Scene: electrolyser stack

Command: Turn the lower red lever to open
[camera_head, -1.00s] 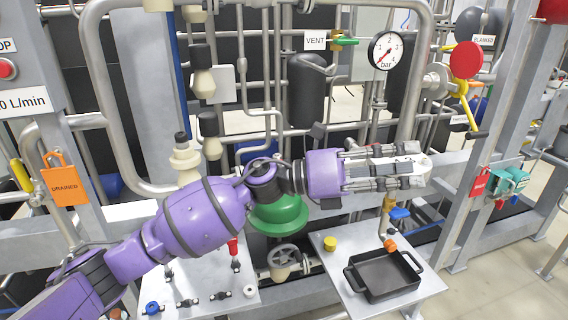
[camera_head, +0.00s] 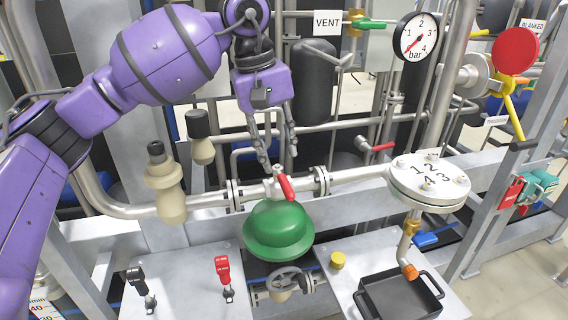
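A red lever (camera_head: 287,188) sits on a valve in the horizontal steel pipe, just above a green dome (camera_head: 278,230). It points down and slightly right in the picture, across the pipe's line. A second red lever (camera_head: 382,147) is higher up and to the right, on another pipe. My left gripper (camera_head: 279,157) points down over the lower lever, fingers parted and empty. Its fingertips are just above the valve, and I see no grip on the lever. Whether a fingertip touches the valve stem cannot be told. My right gripper is not in view.
A numbered round flange (camera_head: 430,185) and a pressure gauge (camera_head: 415,37) stand to the right. A black tray (camera_head: 398,298) and a yellow cap (camera_head: 338,260) rest on the lower right plate.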

